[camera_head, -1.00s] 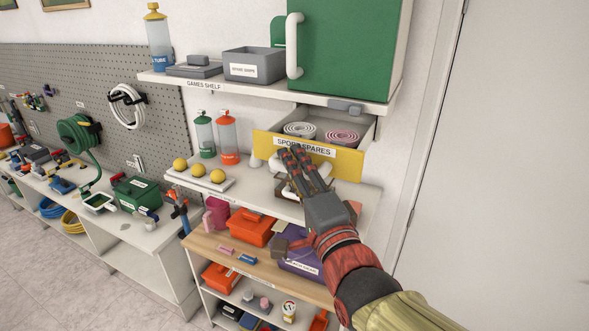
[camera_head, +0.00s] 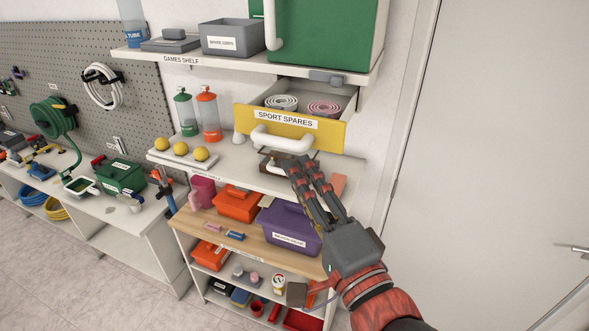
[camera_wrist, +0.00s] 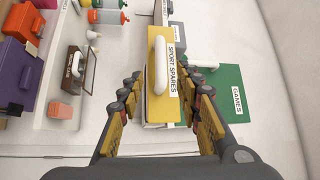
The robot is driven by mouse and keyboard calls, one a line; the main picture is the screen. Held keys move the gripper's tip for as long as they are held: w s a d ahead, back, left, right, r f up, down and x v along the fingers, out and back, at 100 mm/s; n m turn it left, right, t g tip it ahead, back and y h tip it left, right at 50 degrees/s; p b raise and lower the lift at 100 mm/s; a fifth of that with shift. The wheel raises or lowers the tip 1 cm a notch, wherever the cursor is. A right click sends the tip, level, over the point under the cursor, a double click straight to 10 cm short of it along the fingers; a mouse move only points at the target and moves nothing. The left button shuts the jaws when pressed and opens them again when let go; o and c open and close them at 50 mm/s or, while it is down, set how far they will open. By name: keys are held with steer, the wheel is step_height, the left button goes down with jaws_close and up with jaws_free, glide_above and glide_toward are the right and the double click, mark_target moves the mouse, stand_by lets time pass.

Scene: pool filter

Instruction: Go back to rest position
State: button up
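My gripper (camera_head: 306,178) is in front of the shelves, below and to the right of the open yellow drawer (camera_head: 335,137) labelled SPORT SPARES. The drawer's white handle (camera_head: 283,142) is free, with nothing on it. Two rolled coils, one grey-white (camera_head: 283,102) and one pink (camera_head: 323,107), lie in the drawer. In the wrist view the two fingers (camera_wrist: 166,105) stand wide apart with nothing between them. The yellow drawer front (camera_wrist: 165,60) and its handle (camera_wrist: 158,65) show beyond them.
A green cabinet (camera_head: 335,40) stands on the top shelf. Yellow balls (camera_head: 181,149), bottles (camera_head: 209,115) and a purple box (camera_head: 290,228) sit on the shelves. A white door (camera_head: 490,150) is at right. The floor (camera_head: 90,270) at lower left is clear.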

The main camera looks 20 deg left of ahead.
steer(key=shift+s+d, duration=0.15)
stand_by(0.4)
steer(key=s+d+f+n+g+h, duration=0.1)
steer(key=d+f+n+g+h, duration=0.15)
steer(key=f, duration=0.35)
steer(key=s+d+f+n+g+h+b, duration=0.1)
steer(key=d+f+n+g+h, duration=0.2)
steer(key=f, duration=0.4)
steer(key=s+d+f+n+g+h, duration=0.1)
steer(key=d+f+n, duration=0.1)
steer(key=f+n, duration=0.35)
steer(key=s+d+f+m+h+b, duration=0.1)
steer(key=d+f+h+b, duration=0.1)
steer(key=d, duration=0.5)
steer(key=s+d+f+g+h+b, duration=0.1)
steer(key=d+f, duration=0.3)
steer(key=d, duration=0.4)
steer(key=s+d+f+m+g+h+b, duration=0.1)
steer(key=s+d+f+h+b, duration=0.2)
steer(key=d, duration=0.5)
steer(key=shift+s+m, duration=0.2)
steer(key=shift+m, duration=0.1)
